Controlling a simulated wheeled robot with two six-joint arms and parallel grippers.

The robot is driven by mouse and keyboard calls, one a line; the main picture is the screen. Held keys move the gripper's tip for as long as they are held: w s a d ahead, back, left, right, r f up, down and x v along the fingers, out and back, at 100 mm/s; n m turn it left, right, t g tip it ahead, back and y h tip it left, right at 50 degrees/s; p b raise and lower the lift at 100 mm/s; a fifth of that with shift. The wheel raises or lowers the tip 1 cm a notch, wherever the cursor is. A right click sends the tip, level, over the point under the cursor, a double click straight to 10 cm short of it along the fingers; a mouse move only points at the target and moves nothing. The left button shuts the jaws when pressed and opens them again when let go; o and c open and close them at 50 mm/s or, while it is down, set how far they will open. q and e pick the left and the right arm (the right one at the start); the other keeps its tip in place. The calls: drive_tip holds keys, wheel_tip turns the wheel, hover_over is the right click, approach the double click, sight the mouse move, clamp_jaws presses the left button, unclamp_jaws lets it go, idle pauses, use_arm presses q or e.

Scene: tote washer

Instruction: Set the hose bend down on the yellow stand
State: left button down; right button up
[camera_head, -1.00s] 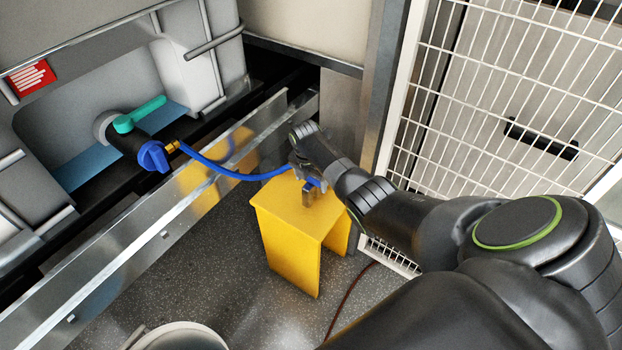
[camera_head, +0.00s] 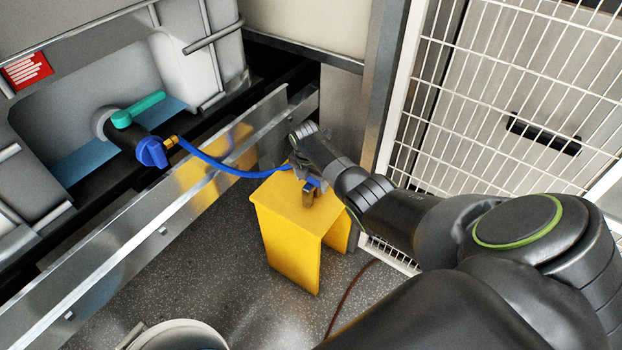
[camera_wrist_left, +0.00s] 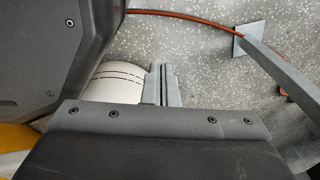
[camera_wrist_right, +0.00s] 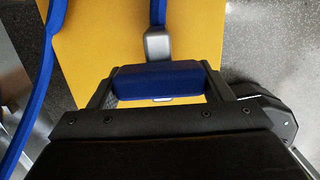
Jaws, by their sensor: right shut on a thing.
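The yellow stand (camera_head: 290,235) stands on the floor in the head view, and its top fills much of the right wrist view (camera_wrist_right: 95,60). My right gripper (camera_wrist_right: 157,85) is shut on the blue hose bend (camera_wrist_right: 157,80), with a finger at each end. The bend is over the stand's top; I cannot tell whether it touches. A grey metal fitting (camera_wrist_right: 158,43) sits beside the bend, with blue hose beyond it. In the head view my right gripper (camera_head: 308,176) partly hides the bend. My left gripper (camera_wrist_left: 165,85) is shut and empty above the floor.
A blue hose (camera_head: 225,171) runs from the brass fitting at the tank's valve (camera_head: 150,153) towards the stand. A metal rail (camera_head: 150,235) lies left of the stand, a white mesh gate (camera_head: 480,100) to the right. A white bucket (camera_head: 180,335) is at the bottom.

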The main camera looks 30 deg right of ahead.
idle(0.7)
drive_tip(key=o, duration=1.6)
drive_tip(key=shift+f, duration=0.1)
drive_tip(key=shift+c, duration=0.2)
drive_tip(key=shift+o, duration=0.2)
use_arm(q)
drive_tip(key=shift+r, duration=0.1)
use_arm(e)
drive_tip(key=shift+r, duration=0.2)
drive_tip(key=r+p, duration=0.1)
drive_tip(key=p, duration=0.1)
drive_tip(key=r+p, duration=0.2)
drive_tip(key=shift+s+a, duration=0.1)
drive_tip(key=shift+a, duration=0.1)
use_arm(q)
wheel_tip(320, 180, up, 10)
drive_tip(key=p, duration=0.6)
use_arm(e)
drive_tip(key=r, duration=0.5)
drive_tip(key=shift+s+a+r, duration=0.15)
drive_tip(key=shift+a+r, duration=0.15)
drive_tip(key=shift+a, duration=0.05)
